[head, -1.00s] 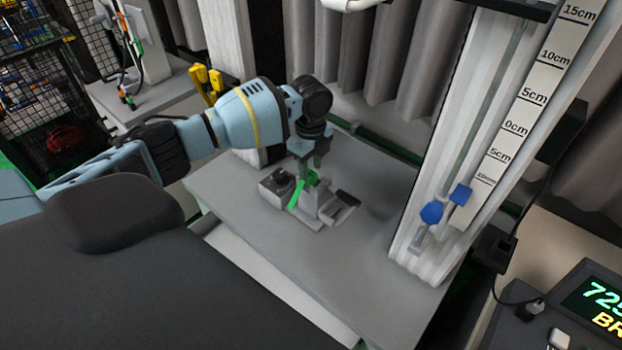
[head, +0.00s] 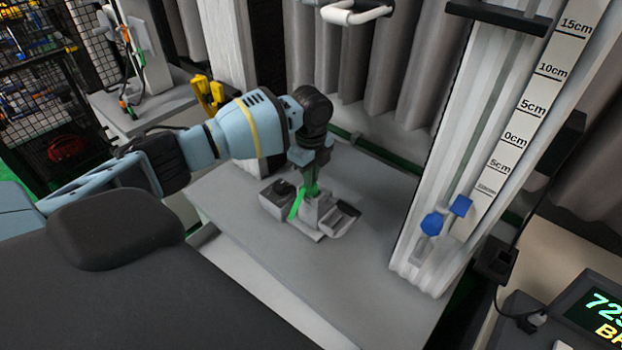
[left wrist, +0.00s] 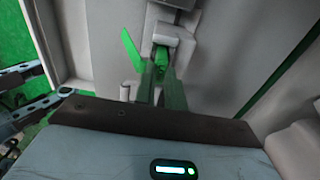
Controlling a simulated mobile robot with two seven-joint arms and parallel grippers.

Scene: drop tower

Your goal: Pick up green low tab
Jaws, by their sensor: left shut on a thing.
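A small grey fixture (head: 322,222) stands on the grey platform. A green bar (head: 297,205) slants up at its left side, and the bar also shows in the left wrist view (left wrist: 130,48). My left gripper (head: 312,188) reaches down from above onto the fixture. In the left wrist view a small green tab (left wrist: 161,58) sits between the fingertips, right of the bar, under a pale block (left wrist: 172,35). The gripper is shut on this tab. The fingers partly hide it, and I cannot tell whether it joins the bar. My right gripper is not in view.
The grey platform (head: 260,245) is clear in front of the fixture. A white column (head: 455,150) with a centimetre scale and blue knobs (head: 432,224) stands on the right. Grey curtains hang behind. A yellow object (head: 207,92) stands behind my arm.

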